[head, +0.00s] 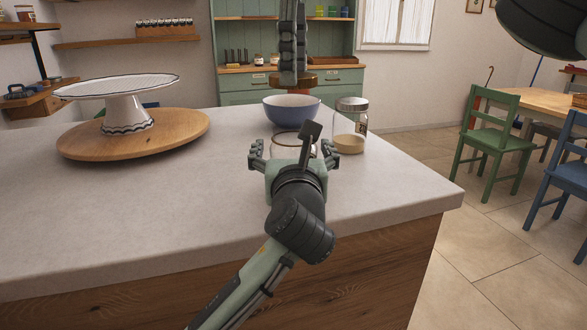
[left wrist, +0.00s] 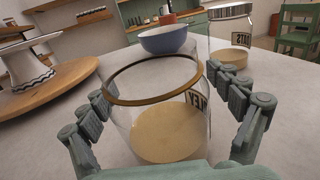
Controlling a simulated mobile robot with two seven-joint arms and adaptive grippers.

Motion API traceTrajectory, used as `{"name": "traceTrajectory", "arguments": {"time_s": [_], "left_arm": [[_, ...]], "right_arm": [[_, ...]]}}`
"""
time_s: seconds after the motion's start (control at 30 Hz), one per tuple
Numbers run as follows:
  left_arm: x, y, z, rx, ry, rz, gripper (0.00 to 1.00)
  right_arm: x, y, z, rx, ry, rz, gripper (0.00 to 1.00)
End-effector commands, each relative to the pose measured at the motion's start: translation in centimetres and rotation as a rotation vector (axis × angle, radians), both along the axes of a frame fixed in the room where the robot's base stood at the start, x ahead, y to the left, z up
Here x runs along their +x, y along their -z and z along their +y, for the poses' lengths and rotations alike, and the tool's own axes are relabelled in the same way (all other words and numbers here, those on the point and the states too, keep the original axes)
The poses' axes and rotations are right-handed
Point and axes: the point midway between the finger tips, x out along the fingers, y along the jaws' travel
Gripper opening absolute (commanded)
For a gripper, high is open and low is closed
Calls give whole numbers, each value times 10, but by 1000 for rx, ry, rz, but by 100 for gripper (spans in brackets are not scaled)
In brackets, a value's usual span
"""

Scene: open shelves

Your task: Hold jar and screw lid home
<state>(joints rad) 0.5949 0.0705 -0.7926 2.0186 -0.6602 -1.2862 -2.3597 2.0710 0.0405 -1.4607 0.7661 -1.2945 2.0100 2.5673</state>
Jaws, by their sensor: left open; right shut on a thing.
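An open glass jar (left wrist: 160,115) stands on the counter with pale grain in its bottom and a label partly showing on its right side. Its mouth has a brown rim and no lid on it. My left gripper (head: 293,150) is open, with its fingers on either side of the jar; the left wrist view shows them apart from the glass. In the head view this gripper hides most of the jar. My right gripper (head: 290,74) points down from above, shut on a brown lid (head: 307,82). The lid is in the air, higher in the picture than the jar.
A blue bowl (head: 291,108) stands behind the jar. A second, lidded jar (head: 351,124) is to the right. A white cake stand (head: 126,112) on a round wooden board (head: 185,133) is at left. The front and right of the counter (head: 395,185) are clear.

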Motion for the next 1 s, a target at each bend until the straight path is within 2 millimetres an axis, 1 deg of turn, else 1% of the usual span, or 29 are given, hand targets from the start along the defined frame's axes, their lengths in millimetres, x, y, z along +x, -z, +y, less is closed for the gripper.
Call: {"name": "traceTrajectory", "arguments": {"time_s": [0.23,0.27,0.9,1.0], "left_arm": [[1,0,0,-1,1,0,91],[0,0,0,-1,1,0,89],[0,0,0,0,1,0,11],[0,0,0,0,1,0,10]], "right_arm": [[0,0,0,0,0,0,54],[0,0,0,0,0,0,54],[0,0,0,0,0,0,54],[0,0,0,0,0,0,54]]}}
